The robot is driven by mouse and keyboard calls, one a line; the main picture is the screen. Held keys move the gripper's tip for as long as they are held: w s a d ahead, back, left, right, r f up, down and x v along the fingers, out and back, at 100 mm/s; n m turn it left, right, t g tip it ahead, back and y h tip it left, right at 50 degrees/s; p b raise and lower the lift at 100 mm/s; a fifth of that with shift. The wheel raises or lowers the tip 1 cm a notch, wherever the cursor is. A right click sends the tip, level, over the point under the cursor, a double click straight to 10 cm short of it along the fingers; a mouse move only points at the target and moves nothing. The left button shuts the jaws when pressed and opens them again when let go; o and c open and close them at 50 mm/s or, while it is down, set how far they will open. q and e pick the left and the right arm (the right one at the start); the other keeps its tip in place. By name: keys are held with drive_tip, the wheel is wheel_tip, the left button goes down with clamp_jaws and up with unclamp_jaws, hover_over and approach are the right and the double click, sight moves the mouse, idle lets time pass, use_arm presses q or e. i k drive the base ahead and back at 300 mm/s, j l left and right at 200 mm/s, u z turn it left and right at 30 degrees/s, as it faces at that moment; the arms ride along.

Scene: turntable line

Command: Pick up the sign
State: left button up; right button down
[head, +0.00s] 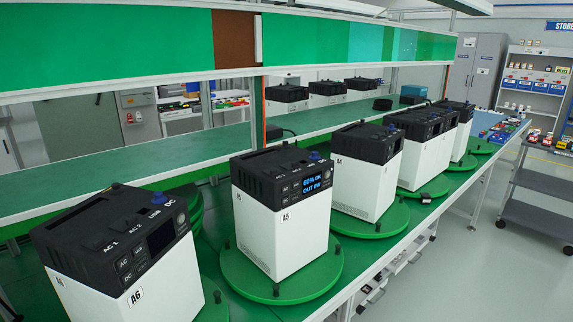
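The only sign I can make out is a blue sign (559,26) with white letters reading "STORE", cut off by the right edge. It is high up at the far right, above the storage shelves and far from the workbench. No loose sign can be made out on the bench. Neither of my grippers is in view.
White units with black tops stand on green turntables along the bench; the nearest are A6 (120,262) and A5 (284,232), whose screen is lit. A grey cart (540,190) and shelves (535,85) are at right. The grey floor (470,265) is clear.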

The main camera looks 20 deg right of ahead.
sight(532, 138)
drive_tip(key=i+l+z, duration=0.2)
drive_tip(key=l+z, duration=0.25)
drive_tip(key=i+l+z, duration=0.35)
drive_tip(key=l+z, duration=0.15)
drive_tip(key=i+l+z, duration=0.75)
drive_tip(key=z, duration=0.2)
drive_tip(key=i+l+z, duration=0.1)
drive_tip(key=i+z, duration=0.3)
drive_tip(key=i, duration=2.6)
drive_tip(key=i+j, duration=0.1)
drive_tip(key=i, duration=0.9)
drive_tip(key=l+z, duration=0.05)
